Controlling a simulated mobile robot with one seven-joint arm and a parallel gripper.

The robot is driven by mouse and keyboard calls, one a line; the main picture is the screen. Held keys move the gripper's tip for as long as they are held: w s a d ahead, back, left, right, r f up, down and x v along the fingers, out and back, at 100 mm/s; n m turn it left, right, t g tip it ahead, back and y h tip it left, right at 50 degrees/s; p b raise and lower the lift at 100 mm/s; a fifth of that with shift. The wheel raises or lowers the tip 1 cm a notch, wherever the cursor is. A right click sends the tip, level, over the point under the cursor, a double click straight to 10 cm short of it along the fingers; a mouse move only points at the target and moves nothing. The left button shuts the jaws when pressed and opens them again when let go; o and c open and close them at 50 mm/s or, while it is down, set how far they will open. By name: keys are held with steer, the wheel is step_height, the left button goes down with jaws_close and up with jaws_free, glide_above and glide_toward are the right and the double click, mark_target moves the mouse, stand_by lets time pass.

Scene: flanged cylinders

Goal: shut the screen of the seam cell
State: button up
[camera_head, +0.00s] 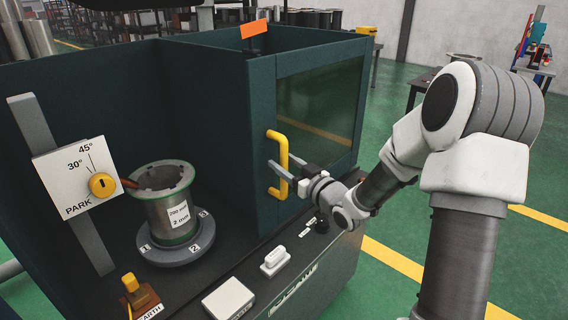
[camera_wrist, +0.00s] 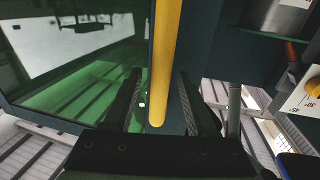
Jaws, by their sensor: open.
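The seam cell (camera_head: 200,70) is a dark green cabinet with its left front open. Its screen (camera_head: 318,115), a tinted window in a dark frame, stands at the right side, clear of the opening; the pane also shows in the wrist view (camera_wrist: 80,85). A yellow vertical handle (camera_head: 283,150) is on the screen's edge. My gripper (camera_head: 274,176) is open at the lower part of the handle. In the wrist view the handle (camera_wrist: 162,60) runs between the two fingers (camera_wrist: 160,90), with gaps on both sides. Whether a finger touches it is hard to tell.
In the opening a flanged cylinder (camera_head: 172,205) stands on a round numbered turntable (camera_head: 178,250). Left of it is a dial plate (camera_head: 80,180) with a yellow knob, pointing near PARK. A white-handled control (camera_head: 274,262) sits on the front ledge. Green floor is free at the right.

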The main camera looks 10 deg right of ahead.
steer(key=shift+w+a, duration=0.15)
steer(key=shift+w, duration=0.05)
jaws_close()
stand_by(1.4)
